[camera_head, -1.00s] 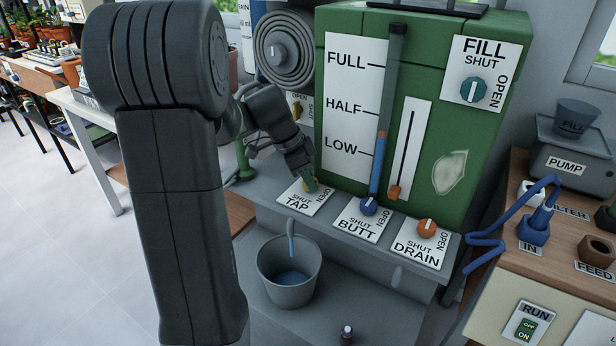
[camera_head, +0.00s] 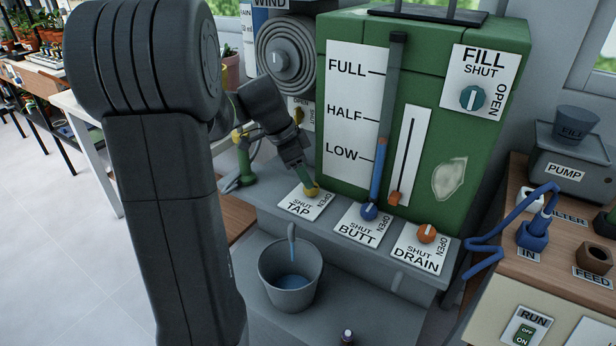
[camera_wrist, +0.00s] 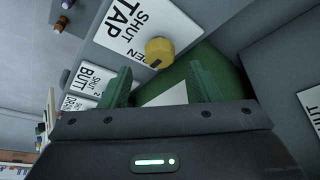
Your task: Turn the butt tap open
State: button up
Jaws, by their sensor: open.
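The yellow knob (camera_head: 312,188) sits on a white plate marked TAP (camera_head: 297,207), with SHUT and OPEN, on the grey ledge before the green butt (camera_head: 470,135). The yellow knob shows in the wrist view (camera_wrist: 160,50), beyond the fingertips and roughly between them. A blue knob (camera_head: 369,212) sits on the plate marked BUTT (camera_head: 354,232), to its right. My gripper (camera_head: 307,182) is just above and behind the yellow knob. In the wrist view its green fingers (camera_wrist: 162,82) are spread with nothing between them.
A grey bucket (camera_head: 290,285) with some water stands below the ledge. An orange knob (camera_head: 427,234) marked DRAIN is at the right of the ledge. The FILL knob (camera_head: 473,97) is on the butt's front.

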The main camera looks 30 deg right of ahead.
jog(key=p+v, duration=0.2)
jog(key=v, duration=0.7)
jog(key=shift+a+r, duration=0.2)
jog(key=shift+r, duration=0.1)
jog(key=b+x, duration=0.4)
jog(key=x, duration=1)
jog(key=shift+r, duration=0.1)
